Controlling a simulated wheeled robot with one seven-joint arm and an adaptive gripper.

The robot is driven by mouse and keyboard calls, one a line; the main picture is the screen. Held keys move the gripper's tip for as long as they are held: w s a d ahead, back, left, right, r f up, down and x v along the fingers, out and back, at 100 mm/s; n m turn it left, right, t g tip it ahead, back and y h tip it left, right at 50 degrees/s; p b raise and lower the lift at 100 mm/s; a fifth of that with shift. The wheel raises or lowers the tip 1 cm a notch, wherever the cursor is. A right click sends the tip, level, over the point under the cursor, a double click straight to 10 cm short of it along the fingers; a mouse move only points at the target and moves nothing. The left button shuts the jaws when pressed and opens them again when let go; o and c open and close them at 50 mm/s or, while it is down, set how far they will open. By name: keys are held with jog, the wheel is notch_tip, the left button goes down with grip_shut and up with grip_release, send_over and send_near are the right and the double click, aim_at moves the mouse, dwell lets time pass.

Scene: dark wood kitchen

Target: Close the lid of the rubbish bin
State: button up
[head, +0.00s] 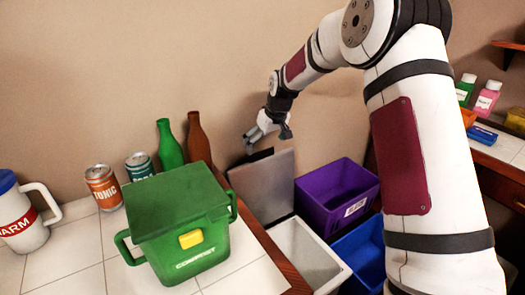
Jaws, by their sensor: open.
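The rubbish bin (318,259) is light grey and stands low beyond the counter's edge, its top open. Its grey lid (265,187) stands raised at the back, leaning toward the wall, with a dark tab at its upper edge. I cannot tell whether a finger touches the lid. The bin's lower left part is hidden by the counter.
A green compost caddy (178,222) with its lid on stands on the tiled counter (75,250) near the bin. Two bottles (198,138), two cans (103,187) and a jug (22,222) stand behind and left. Purple (325,205) and blue (362,262) bins stand right of it.

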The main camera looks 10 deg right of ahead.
aim_at(263, 157)
jog(key=shift+x, duration=2)
jog(key=shift+c, duration=0.2)
